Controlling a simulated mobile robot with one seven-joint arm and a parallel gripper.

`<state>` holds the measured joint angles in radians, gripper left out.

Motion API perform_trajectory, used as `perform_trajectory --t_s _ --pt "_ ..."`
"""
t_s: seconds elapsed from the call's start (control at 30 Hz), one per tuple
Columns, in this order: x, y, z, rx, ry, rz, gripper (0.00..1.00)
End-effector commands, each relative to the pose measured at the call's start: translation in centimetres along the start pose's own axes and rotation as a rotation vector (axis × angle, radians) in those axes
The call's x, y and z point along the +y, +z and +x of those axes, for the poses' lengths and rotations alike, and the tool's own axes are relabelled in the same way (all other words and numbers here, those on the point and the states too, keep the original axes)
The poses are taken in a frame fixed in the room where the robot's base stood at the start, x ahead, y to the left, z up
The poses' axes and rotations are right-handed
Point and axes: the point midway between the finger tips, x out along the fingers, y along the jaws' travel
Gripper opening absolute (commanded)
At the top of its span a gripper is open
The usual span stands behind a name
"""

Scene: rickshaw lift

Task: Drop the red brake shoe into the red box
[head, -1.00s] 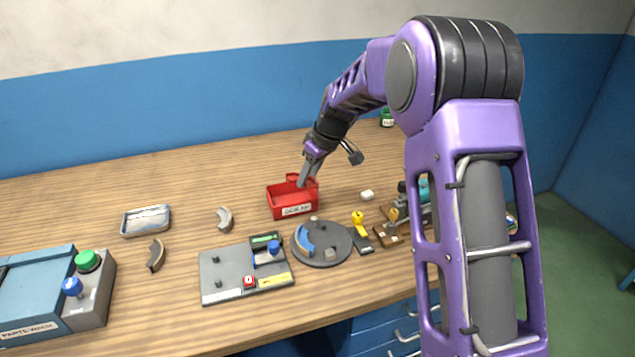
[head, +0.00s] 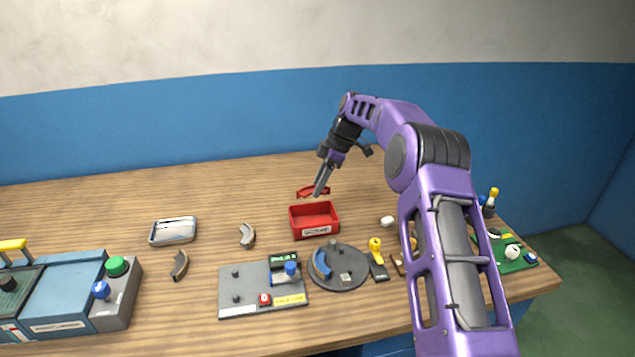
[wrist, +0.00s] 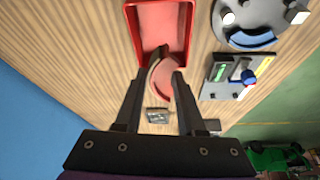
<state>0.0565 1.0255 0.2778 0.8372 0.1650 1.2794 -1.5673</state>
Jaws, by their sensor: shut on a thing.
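The red brake shoe (head: 306,193) is a curved piece held at my fingertips, above and behind the red box as seen in the head view. In the wrist view the shoe (wrist: 163,82) sits between both fingers, with its curved edge towards the box. My gripper (head: 319,191) is shut on it, and its fingers also show in the wrist view (wrist: 157,85). The red box (head: 331,223) stands upright on the bench with its open top up and a label on its front. In the wrist view the box (wrist: 187,30) lies just beyond the shoe. The fingers hide part of the shoe.
A grey turntable (head: 340,278) with a blue shoe stands in front of the box. A grey plate (head: 232,285) with buttons lies to its left. Loose curved pieces (head: 247,236) and a metal tray (head: 173,231) lie further left. The bench (head: 110,200) behind the box is clear.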

Motion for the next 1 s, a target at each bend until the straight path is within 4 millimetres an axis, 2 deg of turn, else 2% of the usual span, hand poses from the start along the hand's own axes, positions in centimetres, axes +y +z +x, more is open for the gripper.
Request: perform_trajectory --t_s 0.5,1.0 --pt "0.0 1.9 4.6 0.000 0.000 0.001 0.00" --pt "0.0 2.1 5.1 0.000 0.001 0.001 0.00"
